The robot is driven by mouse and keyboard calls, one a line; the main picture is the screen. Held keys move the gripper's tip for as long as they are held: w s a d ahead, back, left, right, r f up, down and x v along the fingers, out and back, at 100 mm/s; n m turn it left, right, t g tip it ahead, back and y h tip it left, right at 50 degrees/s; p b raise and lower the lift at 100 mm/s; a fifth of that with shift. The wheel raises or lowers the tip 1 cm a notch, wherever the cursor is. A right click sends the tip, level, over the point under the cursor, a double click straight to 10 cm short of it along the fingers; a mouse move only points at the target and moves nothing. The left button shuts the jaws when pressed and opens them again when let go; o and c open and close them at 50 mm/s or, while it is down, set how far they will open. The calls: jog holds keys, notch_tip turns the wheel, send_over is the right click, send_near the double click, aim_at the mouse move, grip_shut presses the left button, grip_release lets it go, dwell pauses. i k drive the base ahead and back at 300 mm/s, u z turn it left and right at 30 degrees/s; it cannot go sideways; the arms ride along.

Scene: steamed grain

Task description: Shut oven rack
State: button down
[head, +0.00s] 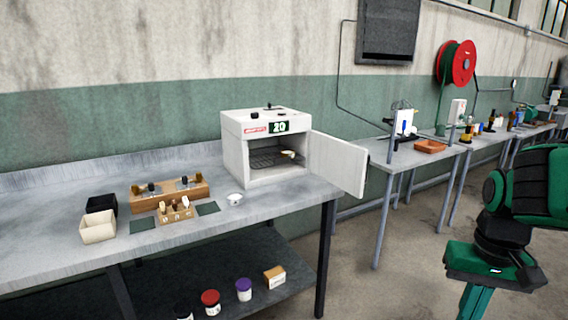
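The oven (266,127) is a white box on the grey workbench, with a display reading 20 on its upper front. Its door (337,164) stands open, swung out to the right. A dark wire rack (264,161) shows inside the chamber; I cannot tell whether it is pulled partly forward. A small pale yellowish thing (289,154) is on or just above the rack. Green and black parts of my own arm show at the right edge, apart from the oven. My gripper is not in view.
Jars sit on the lower shelf (225,275). Another table (400,155) stands behind the door; open floor lies right of the bench.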

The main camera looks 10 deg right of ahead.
aim_at(279, 161)
jog(key=u, duration=0.05)
jog(key=i, duration=1)
jog(key=z, duration=0.05)
